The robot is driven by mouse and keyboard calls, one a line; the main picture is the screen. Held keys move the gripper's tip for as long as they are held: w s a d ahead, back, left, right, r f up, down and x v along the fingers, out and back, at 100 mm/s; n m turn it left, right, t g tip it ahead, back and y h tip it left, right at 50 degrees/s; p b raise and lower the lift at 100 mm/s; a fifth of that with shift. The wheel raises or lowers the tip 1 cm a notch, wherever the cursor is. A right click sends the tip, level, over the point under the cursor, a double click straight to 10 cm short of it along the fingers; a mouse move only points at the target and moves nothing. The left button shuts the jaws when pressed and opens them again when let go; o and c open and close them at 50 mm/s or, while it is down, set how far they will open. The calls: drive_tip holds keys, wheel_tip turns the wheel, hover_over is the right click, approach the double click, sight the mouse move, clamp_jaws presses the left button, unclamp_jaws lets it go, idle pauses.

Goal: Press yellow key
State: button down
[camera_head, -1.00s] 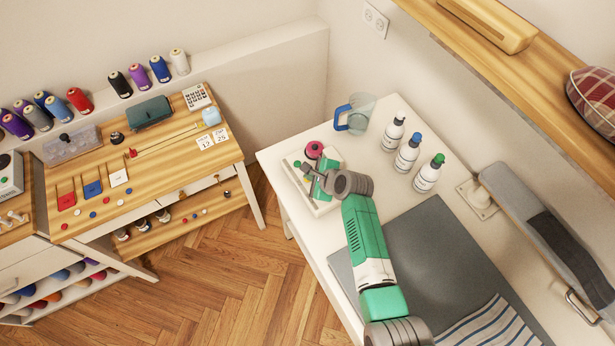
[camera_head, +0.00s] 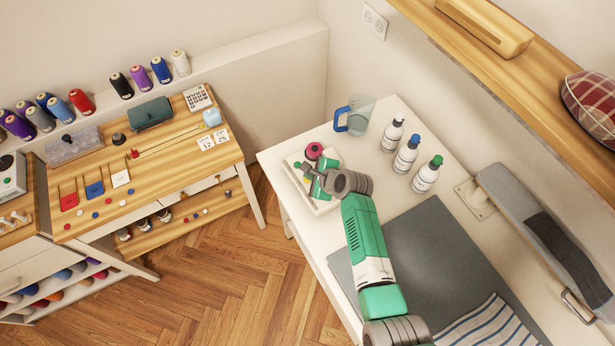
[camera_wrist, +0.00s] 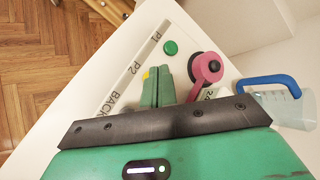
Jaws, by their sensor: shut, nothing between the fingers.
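A white device (camera_head: 295,158) sits at the near left end of the white table. In the wrist view its panel (camera_wrist: 126,62) carries the printed labels P1, P2 and BACK, a round green key (camera_wrist: 170,47) and a pink knob (camera_wrist: 206,68). A small patch of the yellow key (camera_wrist: 146,75) shows beside the tip of the left finger; the rest is hidden behind the fingers. My gripper (camera_wrist: 158,74) is shut and empty, its green fingertips over the panel next to the yellow patch. I cannot tell whether they touch the key. My gripper also shows over the device in the head view (camera_head: 318,186).
A clear jug with a blue handle (camera_head: 354,115) stands behind the device. Three white bottles with white, blue and green caps (camera_head: 406,154) stand to the right. A grey mat (camera_head: 425,250) lies under my arm. A wooden table (camera_head: 150,170) with thread spools is at left.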

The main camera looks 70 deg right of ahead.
wheel_tip(320, 180, up, 6)
drive_tip(key=p, duration=0.5)
drive_tip(key=shift+p, duration=0.35)
